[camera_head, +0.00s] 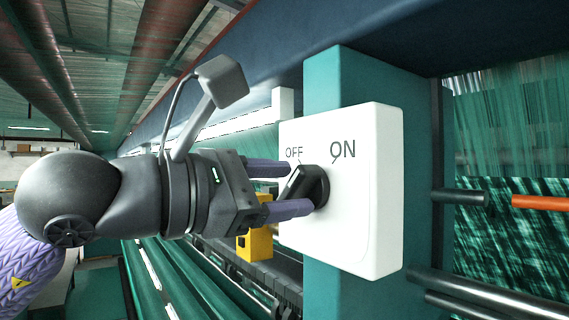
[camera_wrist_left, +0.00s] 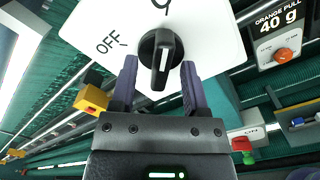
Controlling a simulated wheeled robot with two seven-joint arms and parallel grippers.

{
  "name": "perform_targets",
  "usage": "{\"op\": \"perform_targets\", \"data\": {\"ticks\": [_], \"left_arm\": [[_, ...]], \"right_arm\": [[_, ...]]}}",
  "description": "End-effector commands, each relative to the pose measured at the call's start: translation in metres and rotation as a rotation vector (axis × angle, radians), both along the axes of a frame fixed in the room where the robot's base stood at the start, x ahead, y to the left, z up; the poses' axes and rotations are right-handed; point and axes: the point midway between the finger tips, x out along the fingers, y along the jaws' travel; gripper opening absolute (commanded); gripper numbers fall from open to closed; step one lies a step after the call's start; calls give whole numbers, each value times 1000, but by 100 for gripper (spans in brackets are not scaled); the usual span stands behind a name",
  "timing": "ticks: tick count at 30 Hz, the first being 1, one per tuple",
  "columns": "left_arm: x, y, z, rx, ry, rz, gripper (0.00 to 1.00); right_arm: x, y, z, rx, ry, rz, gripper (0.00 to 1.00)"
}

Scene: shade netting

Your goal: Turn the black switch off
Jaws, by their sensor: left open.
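The black switch (camera_head: 316,184) is a round knob with a raised bar handle, on the front of a white box (camera_head: 372,225). The box carries the printed words OFF at left and ON at right above the knob. I cannot tell for sure which word the handle points to. My left gripper (camera_head: 300,188) is open, one finger above and one below the handle in the head view. In the left wrist view the switch (camera_wrist_left: 160,48) lies just beyond and between the fingertips (camera_wrist_left: 158,70), with a visible gap to each finger. My right gripper is not in view.
The box is fixed to a teal post (camera_head: 322,85). A yellow block (camera_head: 258,245) sits on the machine below left of the box. Rods (camera_head: 480,292) stick out at right. The left wrist view shows a panel reading ORANGE PULL 40 g (camera_wrist_left: 270,45).

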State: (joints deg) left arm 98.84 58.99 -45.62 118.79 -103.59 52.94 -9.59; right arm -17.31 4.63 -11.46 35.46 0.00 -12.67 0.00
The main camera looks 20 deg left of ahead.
Motion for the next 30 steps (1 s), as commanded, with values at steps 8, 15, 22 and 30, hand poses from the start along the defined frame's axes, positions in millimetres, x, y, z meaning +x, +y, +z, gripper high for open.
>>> {"op": "perform_targets", "data": {"ticks": [8, 15, 22, 30], "left_arm": [[4, -3, -1, -1, 0, -1, 59], [4, -3, -1, -1, 0, -1, 12], [4, -3, 0, -1, 0, -1, 0], [4, -3, -1, -30, 20, -1, 0]], "right_arm": [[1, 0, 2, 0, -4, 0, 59], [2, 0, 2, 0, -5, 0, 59], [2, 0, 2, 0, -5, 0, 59], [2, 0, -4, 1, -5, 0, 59]]}}
